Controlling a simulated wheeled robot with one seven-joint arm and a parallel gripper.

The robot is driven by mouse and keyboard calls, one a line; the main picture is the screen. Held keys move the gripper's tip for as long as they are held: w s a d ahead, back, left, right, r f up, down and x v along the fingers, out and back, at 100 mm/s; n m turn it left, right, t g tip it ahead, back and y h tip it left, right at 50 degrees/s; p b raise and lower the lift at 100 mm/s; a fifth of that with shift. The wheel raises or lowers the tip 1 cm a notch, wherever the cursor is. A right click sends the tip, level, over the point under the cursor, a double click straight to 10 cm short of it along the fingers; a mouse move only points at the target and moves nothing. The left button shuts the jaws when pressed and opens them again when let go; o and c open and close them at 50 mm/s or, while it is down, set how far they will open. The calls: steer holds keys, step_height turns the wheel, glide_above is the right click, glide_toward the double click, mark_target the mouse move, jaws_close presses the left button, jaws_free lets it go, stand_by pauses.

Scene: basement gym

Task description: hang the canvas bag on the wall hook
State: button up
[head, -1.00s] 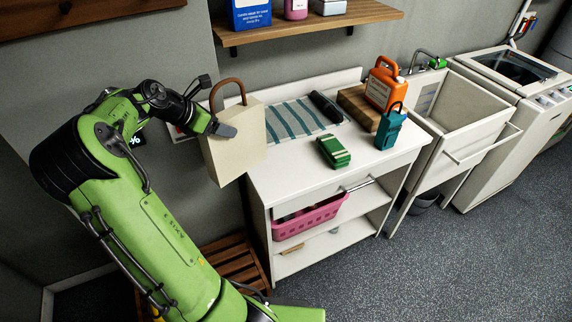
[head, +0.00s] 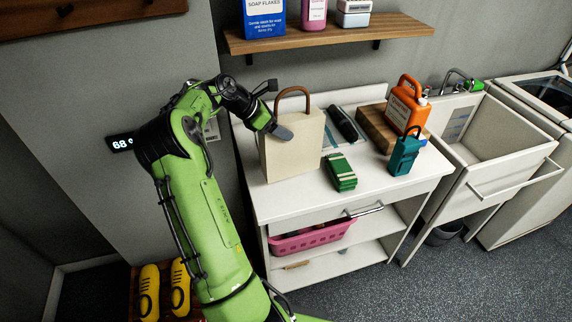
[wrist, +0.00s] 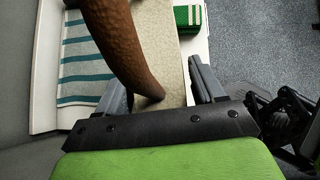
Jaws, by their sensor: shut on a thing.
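The canvas bag (head: 289,150) is cream, with a brown arched handle (head: 293,91). It is upright, in front of the left part of the white counter in the head view; I cannot tell whether its base touches the top. My gripper (head: 281,131) is shut on the bag at its upper left side. In the wrist view the brown handle (wrist: 122,40) rises between the fingers of my gripper (wrist: 160,90), with the beige bag (wrist: 158,30) beyond; the exact grip is partly hidden.
A wooden shelf (head: 330,37) hangs above. Yellow shoes (head: 149,292) are low left.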

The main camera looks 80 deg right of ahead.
step_height(320, 180, down, 6)
steer(key=shift+f, duration=0.1)
steer(key=o, duration=1.7)
steer(key=shift+f, duration=0.15)
steer(key=shift+o, duration=0.2)
steer(key=shift+w+f+b, duration=0.1)
steer(key=shift+f+b, duration=0.2)
steer(key=shift+b, duration=0.6)
steer(key=p, duration=0.4)
glide_toward(279, 145)
steer(key=w, duration=0.2)
steer(key=w+r, duration=0.1)
steer(key=w, duration=0.1)
steer(key=shift+w+d+r, duration=0.15)
steer(key=shift+d+r, duration=0.05)
steer(key=shift+a, duration=0.1)
